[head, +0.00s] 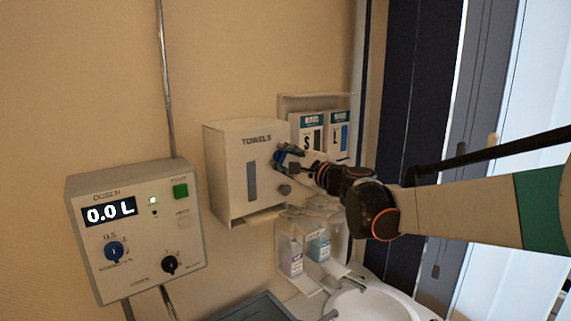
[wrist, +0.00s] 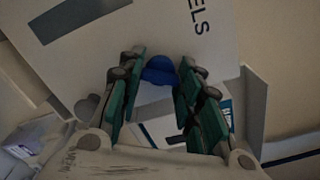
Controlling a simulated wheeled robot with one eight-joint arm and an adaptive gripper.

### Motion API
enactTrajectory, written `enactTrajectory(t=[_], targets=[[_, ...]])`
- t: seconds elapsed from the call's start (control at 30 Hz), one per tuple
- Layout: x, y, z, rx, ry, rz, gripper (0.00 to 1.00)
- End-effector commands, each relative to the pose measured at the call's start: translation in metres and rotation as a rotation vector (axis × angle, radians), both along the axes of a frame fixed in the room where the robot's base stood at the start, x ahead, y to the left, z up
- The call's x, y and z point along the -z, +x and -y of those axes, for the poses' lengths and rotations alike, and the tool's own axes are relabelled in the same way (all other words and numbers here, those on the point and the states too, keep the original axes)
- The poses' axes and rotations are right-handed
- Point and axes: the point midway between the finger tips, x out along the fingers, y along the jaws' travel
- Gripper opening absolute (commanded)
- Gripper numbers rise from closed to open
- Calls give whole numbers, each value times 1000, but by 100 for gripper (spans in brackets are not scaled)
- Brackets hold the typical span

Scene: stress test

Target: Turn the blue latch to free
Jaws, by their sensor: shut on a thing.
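The blue latch (wrist: 158,70) is on the front of the white towel dispenser (head: 235,145), near its right edge and right of the slotted window. In the wrist view the latch sits between the tips of my two green-padded fingers. My gripper (wrist: 160,75) is shut on the latch. In the head view my gripper (head: 287,158) is at the dispenser front, and its fingers cover most of the latch. The latch's exact angle is hard to tell. The dispenser also shows in the wrist view (wrist: 115,40), with its front closed as far as I can see.
A grey round knob (head: 285,190) is just below the latch. A glove box holder (head: 340,130) is close on the right. Bottles (head: 318,247) stand below, above a white sink (head: 370,305). A control box (head: 140,228) with dials is on the left wall.

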Motion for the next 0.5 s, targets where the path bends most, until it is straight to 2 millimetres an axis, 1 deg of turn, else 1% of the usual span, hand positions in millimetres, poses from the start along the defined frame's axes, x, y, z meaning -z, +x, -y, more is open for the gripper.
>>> enactTrajectory(t=[0.2, 0.5], targets=[[1, 0, 0, -1, -167, 112, 8], [1, 0, 0, -1, -359, 241, 8]])
